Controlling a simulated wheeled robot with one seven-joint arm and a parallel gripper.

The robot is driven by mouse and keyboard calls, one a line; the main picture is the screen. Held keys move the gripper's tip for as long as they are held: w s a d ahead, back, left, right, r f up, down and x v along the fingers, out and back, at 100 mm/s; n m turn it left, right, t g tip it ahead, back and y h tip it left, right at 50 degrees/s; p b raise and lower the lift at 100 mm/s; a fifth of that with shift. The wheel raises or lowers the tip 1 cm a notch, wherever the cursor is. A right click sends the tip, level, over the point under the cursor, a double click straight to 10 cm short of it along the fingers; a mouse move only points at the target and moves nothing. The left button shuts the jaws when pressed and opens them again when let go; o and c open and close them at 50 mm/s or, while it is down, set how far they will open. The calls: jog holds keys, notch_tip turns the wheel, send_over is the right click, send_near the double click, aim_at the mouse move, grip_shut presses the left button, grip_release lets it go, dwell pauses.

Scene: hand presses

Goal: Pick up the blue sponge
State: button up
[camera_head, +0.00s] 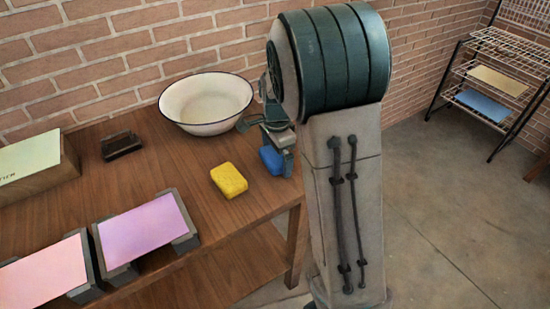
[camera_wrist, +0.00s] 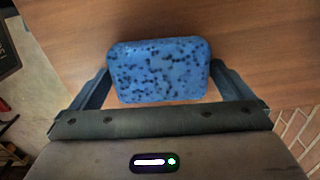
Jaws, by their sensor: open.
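The blue sponge (camera_head: 271,160) lies on the wooden table (camera_head: 150,190), near its right end. In the wrist view the sponge (camera_wrist: 160,70) is a rounded block with dark specks, and it sits between my gripper's two fingers. My gripper (camera_wrist: 160,82) is open, with one finger on each side of the sponge. Whether the fingers touch its sides is hard to tell. In the head view my gripper (camera_head: 281,150) is at the sponge, and my arm hides part of that area.
A yellow sponge (camera_head: 229,180) lies just left of the blue one. A white enamel basin (camera_head: 206,125) stands behind. A dark small object (camera_head: 121,145) and blocks with purple (camera_head: 147,230) and pink (camera_head: 43,274) tops are further left. A wire rack (camera_head: 500,75) stands at far right.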

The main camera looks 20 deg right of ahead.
jog(key=c, duration=0.8)
jog(key=shift+r, duration=0.6)
jog(key=r, duration=0.2)
jog(key=d+r, duration=0.1)
jog(key=shift+s+d+r, duration=0.1)
jog(key=shift+s+r, duration=0.15)
jog(key=shift+r, duration=0.1)
jog(key=s+d+r, duration=0.5)
jog(key=d+r, duration=0.1)
jog(key=d, duration=0.3)
jog(key=shift+b, duration=0.35)
jog(key=shift+o, duration=0.4)
